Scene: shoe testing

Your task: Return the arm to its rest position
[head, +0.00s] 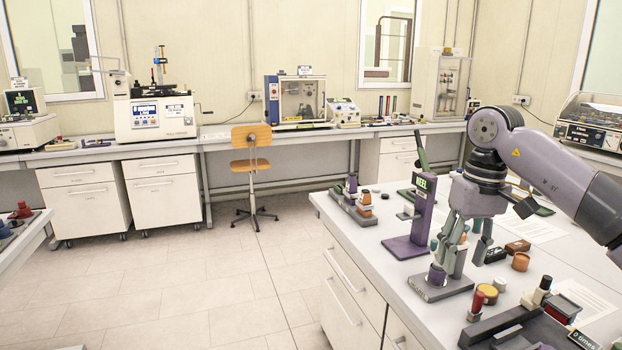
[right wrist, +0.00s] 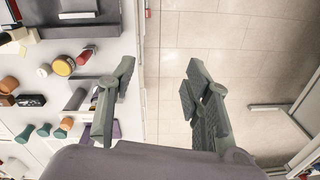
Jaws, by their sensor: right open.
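My right arm (head: 575,185) comes in from the right, bent at the elbow, over the white worktable (head: 395,280). My right gripper (head: 458,255) hangs pointing down near the table's front edge, in front of a small grey-based device (head: 442,290). It also shows in the right wrist view (right wrist: 160,75), with its fingers apart and nothing between them. The table edge and bare floor show in and beyond the gap there. My left gripper is not in view.
A purple stand with a green display (head: 421,215) is left of the gripper. Small bottles, an orange jar (head: 520,262) and a yellow-lidded jar (head: 487,293) crowd its right and front. A wooden chair (head: 251,160) stands beyond. The floor (head: 210,270) left of the table is clear.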

